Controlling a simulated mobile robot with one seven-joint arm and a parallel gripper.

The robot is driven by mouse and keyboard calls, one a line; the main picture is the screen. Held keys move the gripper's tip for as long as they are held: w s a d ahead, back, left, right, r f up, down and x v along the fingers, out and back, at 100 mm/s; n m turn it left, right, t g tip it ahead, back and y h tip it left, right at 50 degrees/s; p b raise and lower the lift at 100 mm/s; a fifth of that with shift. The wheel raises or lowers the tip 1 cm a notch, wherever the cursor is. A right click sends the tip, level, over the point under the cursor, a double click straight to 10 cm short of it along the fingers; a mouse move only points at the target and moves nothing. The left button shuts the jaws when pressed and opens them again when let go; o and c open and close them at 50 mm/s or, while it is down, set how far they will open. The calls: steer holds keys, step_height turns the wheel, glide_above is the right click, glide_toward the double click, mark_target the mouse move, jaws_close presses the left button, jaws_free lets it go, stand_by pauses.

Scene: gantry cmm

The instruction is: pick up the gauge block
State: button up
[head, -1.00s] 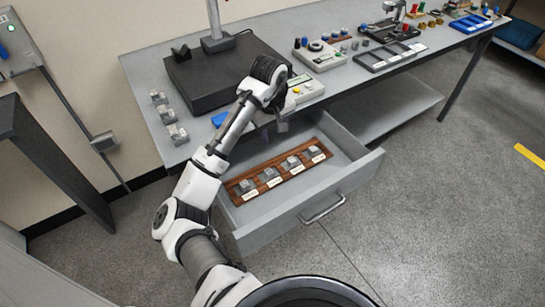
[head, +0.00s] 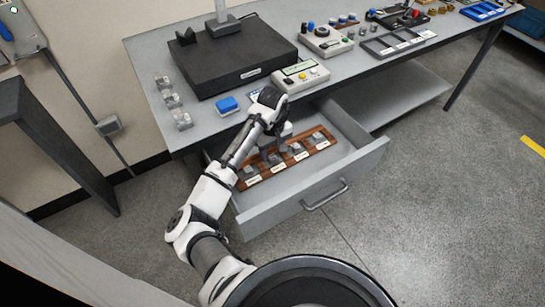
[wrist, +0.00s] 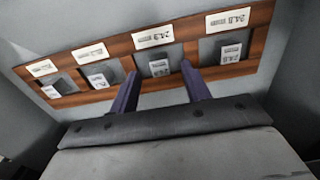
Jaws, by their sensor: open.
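Several small grey gauge blocks sit in a brown wooden rack (head: 328,145) inside the pulled-out drawer; the rack also shows in the wrist view (wrist: 262,18). Each block has a white tag, and a white label is beside each slot. My gripper (head: 281,143) is over the rack, open and empty. In the wrist view, my gripper (wrist: 160,72) has its two dark fingers apart, on either side of the third gauge block (wrist: 158,66) from the left. I cannot tell whether the fingers touch it. The rightmost gauge block (wrist: 224,48) is just right of the fingers.
The drawer front (head: 310,197) and its side walls surround the rack. The bench top above holds a black slab (head: 235,70), a blue item (head: 227,105), a grey instrument box (head: 300,77) and small grey pieces (head: 173,100) at the left. The drawer is bare right of the rack.

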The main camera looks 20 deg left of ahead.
steer(key=shift+f, duration=1.05)
jaws_close()
steer(key=shift+r, duration=0.1)
